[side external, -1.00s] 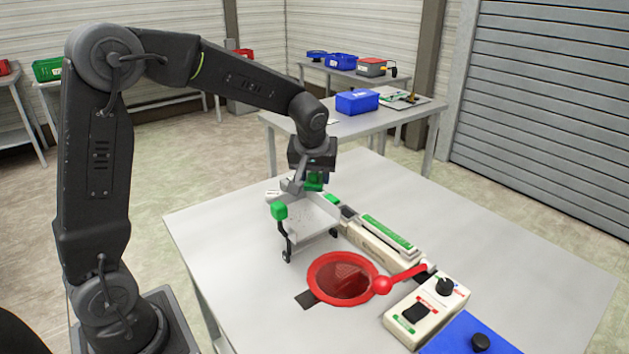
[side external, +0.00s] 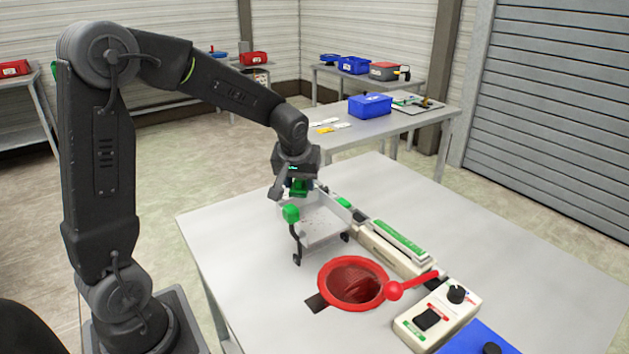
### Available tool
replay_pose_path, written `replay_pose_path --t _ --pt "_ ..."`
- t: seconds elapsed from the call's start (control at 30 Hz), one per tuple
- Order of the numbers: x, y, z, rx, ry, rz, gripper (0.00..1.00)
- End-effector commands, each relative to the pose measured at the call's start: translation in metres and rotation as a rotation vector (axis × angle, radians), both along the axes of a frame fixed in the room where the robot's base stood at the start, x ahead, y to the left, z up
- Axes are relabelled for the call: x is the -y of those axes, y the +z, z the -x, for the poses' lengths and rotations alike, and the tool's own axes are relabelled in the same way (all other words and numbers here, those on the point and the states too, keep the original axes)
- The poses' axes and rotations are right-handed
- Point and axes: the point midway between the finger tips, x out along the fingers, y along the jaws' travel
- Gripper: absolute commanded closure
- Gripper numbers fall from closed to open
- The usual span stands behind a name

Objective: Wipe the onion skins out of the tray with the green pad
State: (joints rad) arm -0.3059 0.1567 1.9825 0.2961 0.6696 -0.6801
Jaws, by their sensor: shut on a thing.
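The tray (side external: 322,228) is a pale, shallow metal tray on dark legs, standing on the table with a green knob (side external: 291,213) at its near left corner. My gripper (side external: 297,187) is over the tray's far left end, pointing down. It is shut on the green pad (side external: 301,188), which shows below the jaws. I cannot tell whether the pad touches the tray floor. Onion skins are too small to make out; the far end of the tray is partly hidden by my gripper.
A red ring with dark red netting (side external: 353,284) and a red ball-ended lever (side external: 394,290) stand in front of the tray. A cream device with a green strip (side external: 397,243) and a control box (side external: 435,316) line the right. The table's left part is clear.

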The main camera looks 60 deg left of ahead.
Motion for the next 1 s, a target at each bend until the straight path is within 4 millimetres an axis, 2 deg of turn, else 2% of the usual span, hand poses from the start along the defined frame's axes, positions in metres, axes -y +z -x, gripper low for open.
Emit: replay_pose_path --t 0.6,1.0 --pt "0.0 -0.053 0.0 -0.001 -0.001 0.0 0.75" --pt "0.0 -0.058 0.0 0.001 0.0 0.0 0.75"
